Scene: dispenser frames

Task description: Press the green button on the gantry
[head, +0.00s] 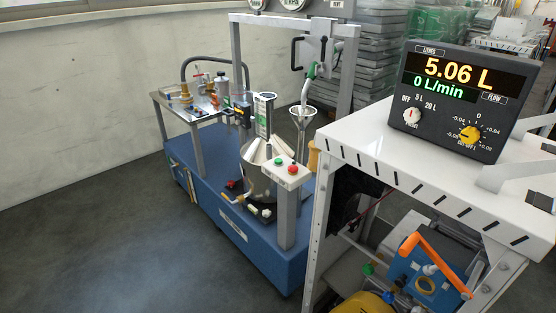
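The green button (278,161) sits on the slanted top of a small white control box (286,173), left of a red button (293,169). The box is on a grey post (287,218) at the front of a blue-based dispenser rig. The grey gantry frame (236,60) rises behind it, with a dark-handled unit (316,50) and a green-bodied nozzle (310,74) hanging from its top bar. The green button is unobstructed in the head view. I can make out neither of my grippers, and nothing touches the button.
A white slotted bench (385,180) stands close on the right, carrying a black display (455,95) reading 5.06 L and 0 L/min. Pale bracket-like pieces (515,174) show at the right edge. The grey floor (100,250) at left is clear.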

